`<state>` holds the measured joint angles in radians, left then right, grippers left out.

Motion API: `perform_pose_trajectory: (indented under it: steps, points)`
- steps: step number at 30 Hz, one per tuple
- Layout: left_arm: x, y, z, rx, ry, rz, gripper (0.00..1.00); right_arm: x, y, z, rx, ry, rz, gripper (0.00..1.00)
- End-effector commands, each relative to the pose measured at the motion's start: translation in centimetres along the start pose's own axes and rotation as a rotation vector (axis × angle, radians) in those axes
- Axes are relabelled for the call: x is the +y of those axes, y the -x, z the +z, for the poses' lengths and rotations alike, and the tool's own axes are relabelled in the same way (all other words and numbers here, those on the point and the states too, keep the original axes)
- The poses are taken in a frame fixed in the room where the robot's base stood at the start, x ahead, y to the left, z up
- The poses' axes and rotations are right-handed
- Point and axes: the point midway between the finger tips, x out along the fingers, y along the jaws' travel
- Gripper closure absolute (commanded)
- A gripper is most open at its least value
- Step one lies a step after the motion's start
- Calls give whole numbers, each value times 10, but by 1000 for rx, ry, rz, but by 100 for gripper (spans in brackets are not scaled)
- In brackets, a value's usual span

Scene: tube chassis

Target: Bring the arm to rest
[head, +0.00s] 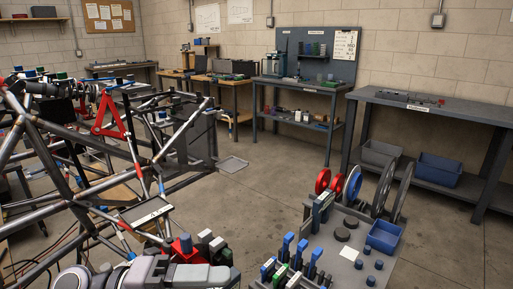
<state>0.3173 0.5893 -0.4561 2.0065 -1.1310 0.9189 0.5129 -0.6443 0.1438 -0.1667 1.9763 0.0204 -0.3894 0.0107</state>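A light grey arm of mine (160,272) lies across the bottom edge, left of centre. It is cut off by the frame, and I cannot make out gripper fingers on it. My other arm does not show. The tube chassis (140,168) of bare metal tubes fills the left side, with a red triangular bracket (107,117) on it. Close to the arm are a red block with a blue top (184,245) and several dark blocks with white and green tops; I cannot tell whether they touch the arm.
A grey cart top (341,262) at the bottom centre-right holds red and blue wheels, discs, clamps and a blue bin (384,236). A grey bench (440,108) stands right, with bins on its shelf. Benches line the back wall.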

Motion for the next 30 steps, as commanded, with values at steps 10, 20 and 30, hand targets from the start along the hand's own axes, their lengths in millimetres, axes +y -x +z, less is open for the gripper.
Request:
perform_pose_trajectory:
  steps: [10,20,30]
  points:
    - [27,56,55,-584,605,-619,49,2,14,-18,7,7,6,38]
    - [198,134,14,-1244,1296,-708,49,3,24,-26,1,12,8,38]
    - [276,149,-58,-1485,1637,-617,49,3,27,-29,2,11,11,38]
